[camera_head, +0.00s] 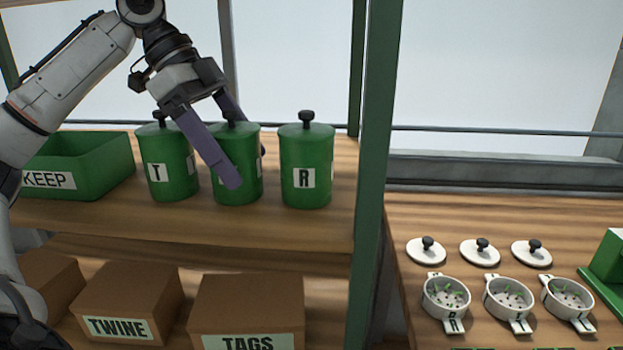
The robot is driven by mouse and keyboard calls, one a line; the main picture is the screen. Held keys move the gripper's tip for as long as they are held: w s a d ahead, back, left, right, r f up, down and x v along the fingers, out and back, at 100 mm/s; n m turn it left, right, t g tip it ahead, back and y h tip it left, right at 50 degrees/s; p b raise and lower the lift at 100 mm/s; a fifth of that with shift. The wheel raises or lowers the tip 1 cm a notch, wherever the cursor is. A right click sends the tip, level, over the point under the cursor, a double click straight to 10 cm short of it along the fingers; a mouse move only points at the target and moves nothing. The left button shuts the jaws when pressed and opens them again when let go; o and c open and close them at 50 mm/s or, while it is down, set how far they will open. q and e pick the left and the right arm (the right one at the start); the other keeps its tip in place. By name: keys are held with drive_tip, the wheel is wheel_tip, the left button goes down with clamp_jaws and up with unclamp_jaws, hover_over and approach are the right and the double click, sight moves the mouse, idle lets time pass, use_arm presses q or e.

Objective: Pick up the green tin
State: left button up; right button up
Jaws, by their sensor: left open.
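Three green tins with black-knobbed lids stand upright in a row on the upper wooden shelf. The left tin (172,172) bears a T label. The middle tin (246,174) has its label hidden behind a finger of my left gripper. The right tin (306,163) bears an R label. My left gripper (248,165) is open and reaches down over the middle tin. One purple finger is in front of this tin, and the other is behind it, mostly hidden. I cannot tell whether the fingers touch it. My right gripper is not in view.
A green box labelled KEEP (100,172) stands left of the tins. Brown TWINE (130,290) and TAGS (250,303) boxes sit below. A green post (373,180) rises right of the tins. The right table holds white lids (480,253) and white pots (508,298) holding seedlings.

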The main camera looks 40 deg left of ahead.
sight(288, 129)
use_arm(q)
drive_tip(key=shift+n+y, duration=0.3)
drive_tip(key=w+d+p, duration=0.1)
drive_tip(key=w+d+r+p, duration=0.1)
drive_tip(key=p, duration=0.1)
drive_tip(key=d+p, duration=0.1)
drive_tip(key=p, duration=0.1)
drive_tip(key=shift+w+d+r, duration=0.15)
drive_tip(key=shift+w+r, duration=0.1)
drive_tip(key=shift+w, duration=0.15)
drive_tip(key=shift+w+d+f+p, duration=0.15)
drive_tip(key=shift+w+d+p, duration=0.2)
drive_tip(key=shift+d+p, duration=0.25)
drive_tip(key=shift+w+d+f, duration=0.1)
drive_tip(key=shift+w, duration=0.1)
drive_tip(key=w+d+p, duration=0.1)
drive_tip(key=p, duration=0.1)
drive_tip(key=w+d+p, duration=0.1)
drive_tip(key=shift+d+r+p, duration=0.15)
drive_tip(key=shift+r+p, duration=0.15)
drive_tip(key=shift+p, duration=0.05)
drive_tip(key=x, duration=0.1)
drive_tip(key=b+x, duration=0.1)
drive_tip(key=x, duration=0.1)
drive_tip(key=shift+f, duration=0.45)
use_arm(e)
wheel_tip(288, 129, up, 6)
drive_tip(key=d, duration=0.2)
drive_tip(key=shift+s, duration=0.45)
